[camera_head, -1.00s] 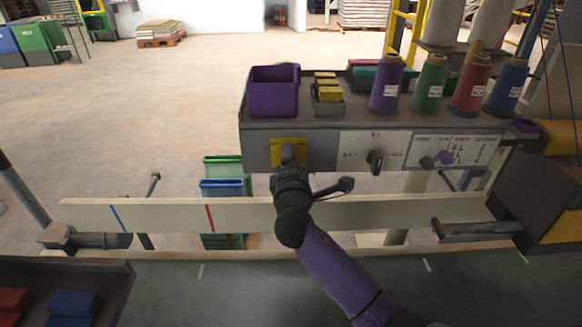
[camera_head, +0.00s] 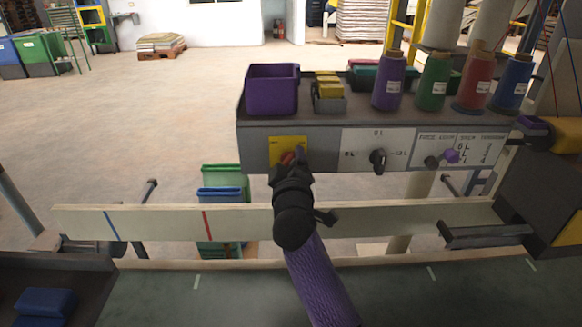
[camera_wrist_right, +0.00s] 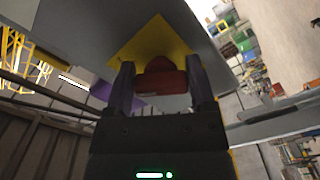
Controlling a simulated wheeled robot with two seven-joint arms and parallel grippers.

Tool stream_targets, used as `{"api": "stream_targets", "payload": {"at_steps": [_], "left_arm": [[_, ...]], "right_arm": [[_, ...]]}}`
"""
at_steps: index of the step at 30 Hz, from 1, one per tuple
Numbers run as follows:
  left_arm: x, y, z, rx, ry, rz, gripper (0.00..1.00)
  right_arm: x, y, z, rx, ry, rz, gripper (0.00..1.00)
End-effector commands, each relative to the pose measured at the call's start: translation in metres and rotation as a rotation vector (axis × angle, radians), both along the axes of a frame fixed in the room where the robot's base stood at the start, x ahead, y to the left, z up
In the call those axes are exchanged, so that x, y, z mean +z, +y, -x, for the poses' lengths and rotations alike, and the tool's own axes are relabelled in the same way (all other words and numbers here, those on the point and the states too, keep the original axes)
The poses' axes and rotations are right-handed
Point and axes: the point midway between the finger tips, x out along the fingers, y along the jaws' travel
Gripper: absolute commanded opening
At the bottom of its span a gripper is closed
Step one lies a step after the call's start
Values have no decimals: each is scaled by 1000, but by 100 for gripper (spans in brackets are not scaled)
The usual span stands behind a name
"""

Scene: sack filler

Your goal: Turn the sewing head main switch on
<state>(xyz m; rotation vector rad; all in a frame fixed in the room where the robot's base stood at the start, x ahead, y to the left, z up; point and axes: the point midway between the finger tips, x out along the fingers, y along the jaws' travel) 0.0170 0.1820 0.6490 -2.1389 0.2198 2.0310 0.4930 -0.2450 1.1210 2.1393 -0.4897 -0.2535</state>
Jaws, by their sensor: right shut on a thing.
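The main switch is a red knob (camera_head: 287,157) on a yellow plate (camera_head: 277,143) at the left end of the grey control panel. My right gripper (camera_head: 293,163) reaches up to it from below and partly hides it. In the right wrist view the red knob (camera_wrist_right: 160,78) sits between the two fingers of my right gripper (camera_wrist_right: 158,88), with the yellow plate (camera_wrist_right: 150,42) behind it. The gripper is shut on the knob. The markings around it are too small to read. My left gripper is not in view.
To the right on the panel are a black selector (camera_head: 378,160) and a purple-tipped lever (camera_head: 450,156). A purple bin (camera_head: 271,92) and several thread cones, one purple (camera_head: 387,82), stand on top. A pale beam (camera_head: 160,222) runs across below the panel.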

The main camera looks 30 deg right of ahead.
Motion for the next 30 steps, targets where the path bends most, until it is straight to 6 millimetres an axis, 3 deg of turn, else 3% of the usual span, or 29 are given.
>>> {"api": "stream_targets", "payload": {"at_steps": [12, 29, 30], "left_arm": [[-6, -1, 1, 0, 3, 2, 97], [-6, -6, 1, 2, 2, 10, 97], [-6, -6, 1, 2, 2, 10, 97]], "right_arm": [[-2, 1, 0, -1, -69, -153, 12], [-2, 1, 0, -1, -79, -173, 12], [-2, 1, 0, -1, -79, -173, 79]]}}
